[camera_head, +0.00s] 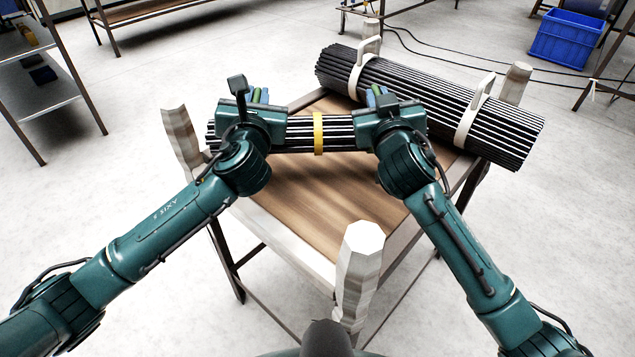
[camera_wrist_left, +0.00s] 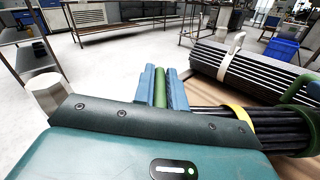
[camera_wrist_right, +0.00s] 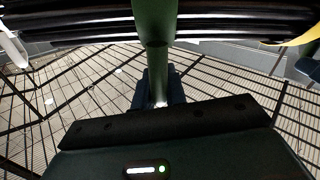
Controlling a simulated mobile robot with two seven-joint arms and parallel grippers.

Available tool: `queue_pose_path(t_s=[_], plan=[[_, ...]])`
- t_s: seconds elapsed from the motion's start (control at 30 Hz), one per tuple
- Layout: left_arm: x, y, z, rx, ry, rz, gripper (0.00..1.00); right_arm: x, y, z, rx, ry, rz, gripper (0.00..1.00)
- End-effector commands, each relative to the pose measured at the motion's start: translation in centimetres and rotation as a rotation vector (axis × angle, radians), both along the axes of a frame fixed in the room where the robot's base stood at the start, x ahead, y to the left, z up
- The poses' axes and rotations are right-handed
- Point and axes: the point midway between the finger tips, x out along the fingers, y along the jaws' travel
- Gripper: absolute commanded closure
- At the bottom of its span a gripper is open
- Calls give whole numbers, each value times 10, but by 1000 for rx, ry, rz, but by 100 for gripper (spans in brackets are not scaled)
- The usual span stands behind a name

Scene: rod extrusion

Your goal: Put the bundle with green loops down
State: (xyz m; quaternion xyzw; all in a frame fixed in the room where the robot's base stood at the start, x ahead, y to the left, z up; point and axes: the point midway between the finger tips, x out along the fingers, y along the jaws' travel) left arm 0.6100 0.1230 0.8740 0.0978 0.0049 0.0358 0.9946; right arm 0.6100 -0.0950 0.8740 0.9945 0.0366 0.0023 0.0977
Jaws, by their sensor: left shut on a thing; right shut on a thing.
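A bundle of dark rods (camera_head: 338,134) with a yellow band (camera_head: 319,133) lies level across the far part of the wooden table (camera_head: 325,190). My left gripper (camera_head: 257,96) and right gripper (camera_head: 378,96) are at its two ends. In the left wrist view a green loop (camera_wrist_left: 160,88) stands between my blue left fingers. In the right wrist view a green loop (camera_wrist_right: 153,25) runs from the rods down to my blue right fingers. Both grippers are shut on the loops. Striped shadow falls on the wood in front; I cannot tell whether the rods touch the table.
A larger rod bundle (camera_head: 430,105) with white loops lies slanted along the table's far right side, close to my right gripper. Pale posts (camera_head: 360,265) stand at the table corners. The near part of the tabletop is clear. A blue crate (camera_head: 567,38) is at the back right.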

Motion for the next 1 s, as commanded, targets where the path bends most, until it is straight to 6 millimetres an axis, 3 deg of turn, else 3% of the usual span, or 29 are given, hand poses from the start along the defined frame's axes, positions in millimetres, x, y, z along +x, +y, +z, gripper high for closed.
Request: queue_pose_path(t_s=[0.63, 1.0], plan=[[1, 4, -5, 6, -9, 8, 100, 2, -5, -5, -6, -10, -11, 100], [1, 4, -20, 6, -9, 8, 100, 2, -5, -20, -6, -10, -11, 100]])
